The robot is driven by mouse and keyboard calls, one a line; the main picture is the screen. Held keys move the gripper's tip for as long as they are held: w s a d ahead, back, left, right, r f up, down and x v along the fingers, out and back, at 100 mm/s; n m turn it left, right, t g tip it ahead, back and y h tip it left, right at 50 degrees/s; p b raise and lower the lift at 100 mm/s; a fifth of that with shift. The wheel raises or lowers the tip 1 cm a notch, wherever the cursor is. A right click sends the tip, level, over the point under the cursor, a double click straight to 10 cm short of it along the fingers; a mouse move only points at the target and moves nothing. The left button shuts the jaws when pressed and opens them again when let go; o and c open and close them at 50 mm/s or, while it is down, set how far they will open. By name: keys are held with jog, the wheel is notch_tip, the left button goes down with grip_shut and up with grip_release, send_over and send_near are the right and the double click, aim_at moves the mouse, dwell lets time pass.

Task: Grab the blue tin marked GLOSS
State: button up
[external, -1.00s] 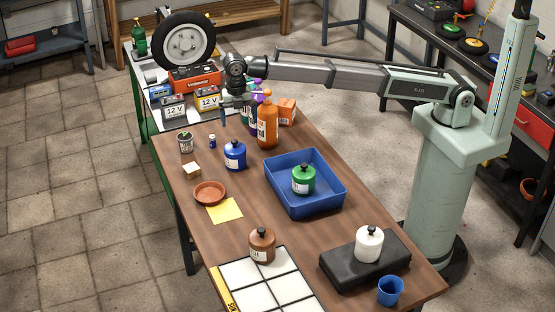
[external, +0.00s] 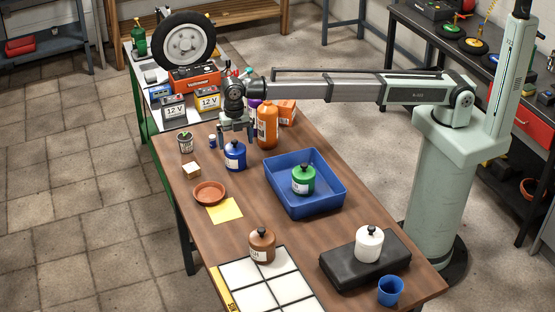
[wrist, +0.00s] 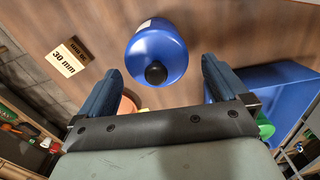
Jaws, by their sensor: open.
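The blue tin (external: 235,157) with a black knob and a white label stands upright on the brown table (external: 180,160); the label's wording is too small to read. In the wrist view the blue tin (wrist: 156,55) shows from above, just beyond the fingertips and roughly midway between them. My gripper (external: 236,134) is open and empty above the tin, pointing down. In the wrist view my gripper's two dark blue fingers (wrist: 160,70) are spread wide, apart from the tin.
An orange bottle (external: 267,125) stands close right of the tin. A blue tray (external: 325,207) holds a green tin (external: 303,180). A terracotta saucer (external: 209,192), a small cream block (external: 191,170) and a yellow sheet (external: 226,211) lie nearby. Brown (external: 262,246) and white (external: 368,244) tins stand at the front.

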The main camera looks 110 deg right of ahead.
aim_at(235, 151)
jog(key=shift+w+d+f, duration=0.1)
jog(key=shift+f, duration=1.25)
jog(key=shift+w+f, duration=0.1)
jog(key=shift+f, duration=1.25)
jog(key=shift+c, duration=0.5)
jog(key=c, duration=1.2)
